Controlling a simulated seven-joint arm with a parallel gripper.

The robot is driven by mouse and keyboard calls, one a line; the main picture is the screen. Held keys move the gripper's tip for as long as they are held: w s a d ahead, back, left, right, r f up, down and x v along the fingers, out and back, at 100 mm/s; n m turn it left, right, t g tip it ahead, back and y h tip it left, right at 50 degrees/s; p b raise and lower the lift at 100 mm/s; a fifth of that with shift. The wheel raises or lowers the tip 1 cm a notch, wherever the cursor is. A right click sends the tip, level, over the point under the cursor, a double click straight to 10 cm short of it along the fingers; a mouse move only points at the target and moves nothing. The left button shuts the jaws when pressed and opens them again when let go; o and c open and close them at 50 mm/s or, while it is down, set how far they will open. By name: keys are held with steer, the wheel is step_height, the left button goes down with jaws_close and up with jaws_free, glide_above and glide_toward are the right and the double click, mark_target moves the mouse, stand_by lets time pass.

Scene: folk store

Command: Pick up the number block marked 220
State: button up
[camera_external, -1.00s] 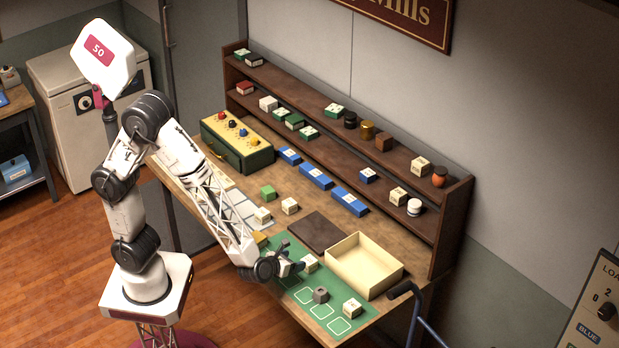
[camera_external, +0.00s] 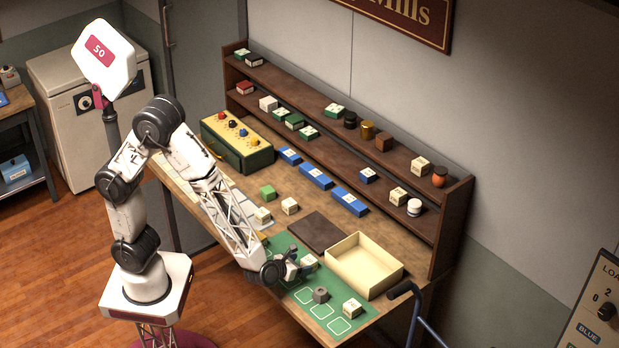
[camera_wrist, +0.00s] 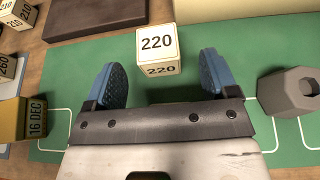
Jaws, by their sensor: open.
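The cream block marked 220 (camera_wrist: 157,48) sits on the green mat (camera_wrist: 75,70), with its number on the top and front faces. The same block shows in the external view (camera_external: 309,262), partly beside my gripper (camera_external: 292,270). In the wrist view my gripper (camera_wrist: 162,68) is open, its two blue-grey fingers spread to the left and right of the block. The block is between and slightly beyond the fingertips, and I see no contact.
A grey hexagonal piece (camera_wrist: 290,92) lies to the right. A yellow block marked 16 DEC (camera_wrist: 28,118) and a cream block marked 260 (camera_wrist: 10,72) stand left. A dark brown board (camera_wrist: 95,14) and a cream tray (camera_wrist: 235,8) lie beyond the block.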

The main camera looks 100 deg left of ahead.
mark_target(304, 263)
steer(key=shift+w+a+f, duration=0.1)
stand_by(0.3)
steer(key=shift+x, duration=2.55)
steer(key=shift+f, duration=0.1)
steer(key=shift+c, duration=0.2)
steer(key=c, duration=1)
